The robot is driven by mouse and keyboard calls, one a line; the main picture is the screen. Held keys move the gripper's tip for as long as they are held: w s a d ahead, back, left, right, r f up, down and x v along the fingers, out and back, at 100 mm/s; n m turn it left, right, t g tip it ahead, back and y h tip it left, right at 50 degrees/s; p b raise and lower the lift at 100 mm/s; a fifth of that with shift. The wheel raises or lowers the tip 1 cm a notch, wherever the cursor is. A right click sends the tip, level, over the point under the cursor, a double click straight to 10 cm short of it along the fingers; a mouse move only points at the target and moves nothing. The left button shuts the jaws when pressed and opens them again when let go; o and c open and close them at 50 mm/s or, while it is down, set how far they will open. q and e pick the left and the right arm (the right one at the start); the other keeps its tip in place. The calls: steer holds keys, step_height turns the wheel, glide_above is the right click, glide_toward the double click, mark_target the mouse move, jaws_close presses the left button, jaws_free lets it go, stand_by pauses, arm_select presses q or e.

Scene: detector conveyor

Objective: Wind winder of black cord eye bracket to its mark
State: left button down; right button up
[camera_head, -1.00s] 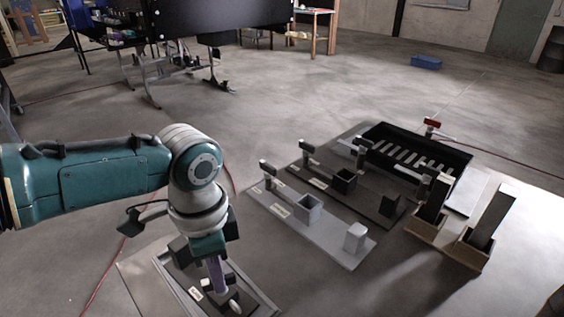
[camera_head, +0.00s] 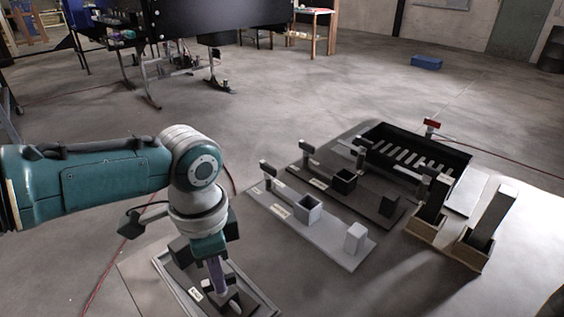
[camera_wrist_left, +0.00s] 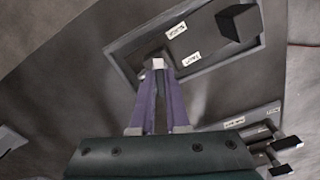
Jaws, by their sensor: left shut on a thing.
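My left gripper (camera_head: 222,291) reaches down over a dark board in a grey frame (camera_head: 262,297) at the bottom of the head view. In the left wrist view its two purple fingers (camera_wrist_left: 158,68) close on a small pale block, which I take to be the winder (camera_wrist_left: 158,63). A black block (camera_wrist_left: 238,22), perhaps the cord eye bracket, stands on the same board, apart from the fingers. Two white labels, an upper one (camera_wrist_left: 176,30) and a lower one (camera_wrist_left: 192,58), lie on the board; their text is hard to read. The mark and any cord cannot be made out. My right gripper is not in view.
To the right stand a light grey board (camera_head: 338,248) and a dark board (camera_head: 365,208) with blocks and posts, a black slotted tray (camera_head: 465,165) and open-topped boxes with tall posts (camera_head: 470,252). Open floor lies beyond.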

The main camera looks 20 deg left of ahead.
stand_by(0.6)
arm_select(q)
steer(key=c, duration=0.9)
jaws_free()
step_height(320, 180, up, 10)
steer(key=p, duration=0.2)
steer(key=shift+p, duration=0.35)
